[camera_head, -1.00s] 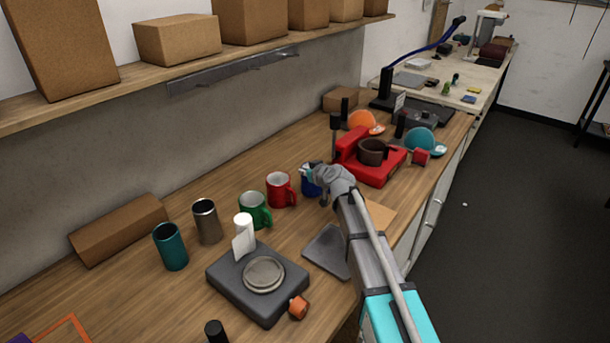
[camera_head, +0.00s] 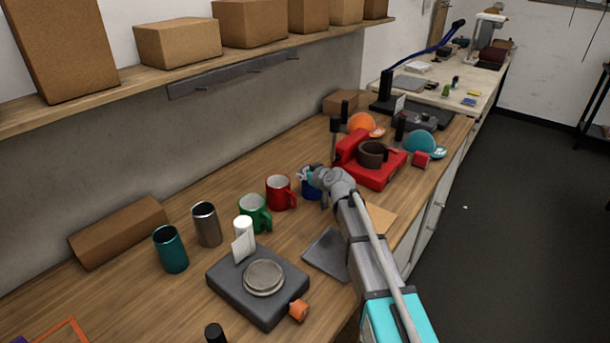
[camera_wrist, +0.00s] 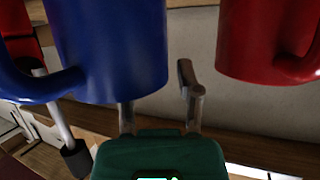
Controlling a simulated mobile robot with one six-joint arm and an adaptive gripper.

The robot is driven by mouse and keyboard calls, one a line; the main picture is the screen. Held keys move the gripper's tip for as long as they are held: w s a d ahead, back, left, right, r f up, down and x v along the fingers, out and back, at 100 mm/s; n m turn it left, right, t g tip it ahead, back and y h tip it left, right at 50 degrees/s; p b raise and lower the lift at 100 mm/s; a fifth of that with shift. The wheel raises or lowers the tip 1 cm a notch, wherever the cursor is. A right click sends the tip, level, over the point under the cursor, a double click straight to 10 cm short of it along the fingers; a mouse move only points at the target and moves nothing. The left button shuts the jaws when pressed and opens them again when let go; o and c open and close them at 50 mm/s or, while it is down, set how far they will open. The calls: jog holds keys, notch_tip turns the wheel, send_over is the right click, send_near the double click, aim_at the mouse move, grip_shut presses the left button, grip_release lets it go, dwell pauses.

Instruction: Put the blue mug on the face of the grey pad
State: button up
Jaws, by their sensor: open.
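The blue mug (camera_head: 311,192) stands on the wooden bench beside the red mug, partly hidden by my gripper (camera_head: 312,177). In the wrist view the blue mug (camera_wrist: 112,45) is large at the upper left, with its handle to the left. My gripper (camera_wrist: 158,98) is open; its right finger shows in the gap between the blue and red mugs, and its left finger is partly hidden by the blue mug. I cannot tell whether a finger touches it. The grey pad (camera_head: 326,255) lies flat and bare on the bench, left of my arm.
The red mug (camera_head: 280,193) stands close on the left and also shows in the wrist view (camera_wrist: 268,40). A green mug (camera_head: 254,212), a steel cup (camera_head: 206,224) and a teal cup (camera_head: 170,250) stand further left. A red press (camera_head: 375,177) is at right.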

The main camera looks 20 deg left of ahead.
jog(key=shift+r, duration=0.15)
jog(key=p+v, duration=0.4)
jog(key=v, duration=0.8)
jog(key=shift+p, duration=0.4)
jog(key=s+d+f+m+g+h, duration=0.1)
jog(key=s+d+f, duration=0.1)
jog(key=d, duration=0.3)
jog(key=s+d+f+m+g+h, duration=0.1)
jog(key=s+d+f+h, duration=0.1)
jog(key=d, duration=0.3)
jog(key=s+d+f+m+g+h, duration=0.1)
jog(key=s+d+f+g, duration=0.1)
jog(key=s+d+f, duration=0.2)
jog(key=shift+s+d+h, duration=0.3)
jog(key=shift+s+d, duration=0.05)
jog(key=shift+d, duration=0.3)
jog(key=s+d+f+m+g+h, duration=0.1)
jog(key=s+d+m+g+h, duration=0.1)
jog(key=s+d, duration=0.4)
jog(key=s+d+f+m+g+h, duration=0.2)
jog(key=s+d, duration=0.4)
jog(key=d, duration=0.4)
jog(key=m+g+h, duration=0.1)
jog(key=m, duration=0.1)
jog(key=shift+d+f+m, duration=0.25)
jog(key=shift+m, duration=0.05)
jog(key=shift+c, duration=0.7)
jog(key=shift+s, duration=0.1)
